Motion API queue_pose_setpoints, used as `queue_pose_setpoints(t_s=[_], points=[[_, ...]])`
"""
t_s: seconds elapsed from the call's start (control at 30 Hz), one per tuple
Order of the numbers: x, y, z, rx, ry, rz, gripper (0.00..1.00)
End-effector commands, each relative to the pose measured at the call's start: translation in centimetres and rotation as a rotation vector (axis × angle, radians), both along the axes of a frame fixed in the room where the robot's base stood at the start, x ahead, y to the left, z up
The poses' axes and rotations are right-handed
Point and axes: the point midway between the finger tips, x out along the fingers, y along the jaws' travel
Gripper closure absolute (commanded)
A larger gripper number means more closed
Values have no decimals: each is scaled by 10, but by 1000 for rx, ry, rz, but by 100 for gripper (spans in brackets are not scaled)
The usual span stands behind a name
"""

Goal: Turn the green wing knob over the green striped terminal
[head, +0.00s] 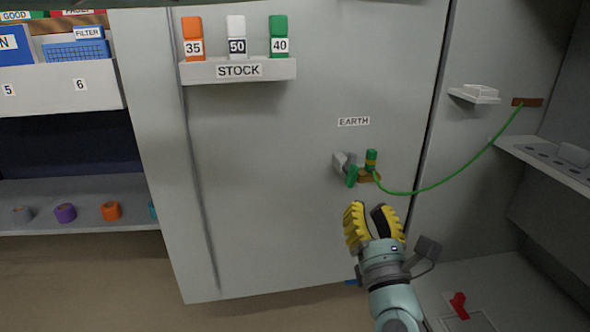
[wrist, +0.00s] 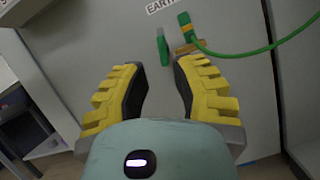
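The green wing knob (head: 352,176) sits on the cabinet panel below the EARTH label, beside a grey block (head: 342,161). To its right is the green terminal plug (head: 371,160) with a striped band, on a brown base (head: 369,176), with a green cable leading right. In the wrist view the knob (wrist: 163,49) and plug (wrist: 187,26) show ahead, beyond the fingertips. My gripper (head: 375,208) has yellow and black fingers, is open and empty, and is just below the knob, apart from it. It also shows in the wrist view (wrist: 158,75).
The green cable (head: 440,186) sags to a brown plate (head: 527,102) on the right wall. A STOCK shelf (head: 238,70) holds orange, white and green blocks. A white ledge (head: 474,94) and grey rack (head: 550,160) jut out at right. A red lever (head: 459,305) is low right.

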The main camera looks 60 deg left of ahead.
Motion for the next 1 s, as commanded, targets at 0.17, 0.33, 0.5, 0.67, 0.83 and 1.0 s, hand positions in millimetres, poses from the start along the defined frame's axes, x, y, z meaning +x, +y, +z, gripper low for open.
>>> queue_pose_setpoints(t_s=[0.17,0.33,0.5,0.67,0.83,1.0], points=[[-6,-10,-4,2,0,2,75],[-7,-13,-5,2,0,2,75],[-7,-13,-5,2,0,1,75],[-6,-11,-9,0,57,10,53],[-13,0,-40,2,460,100,36],[-61,17,-73,75,1115,279,20]])
